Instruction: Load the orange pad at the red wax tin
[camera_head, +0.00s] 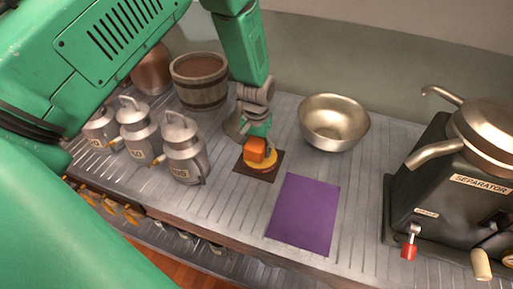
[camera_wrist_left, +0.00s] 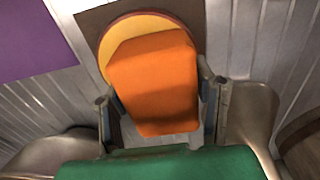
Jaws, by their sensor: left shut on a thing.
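The orange pad (camera_head: 255,150) is held between the fingers of my left gripper (camera_head: 257,143). In the left wrist view the orange pad (camera_wrist_left: 155,80) fills the space between the two fingers. The wax tin, a round yellow face with a red rim (camera_wrist_left: 140,17), lies right under the pad on a dark brown square mat (camera_head: 268,176). The pad covers much of the tin's face. Pad and tin overlap in both views; I cannot tell whether they touch. My right gripper is not in view.
A purple mat (camera_head: 305,215) lies right of the brown one. A metal bowl (camera_head: 333,122) stands behind it. Several metal cans (camera_head: 185,150) and a wooden bucket (camera_head: 199,82) stand left. A black separator (camera_head: 445,190) stands at right.

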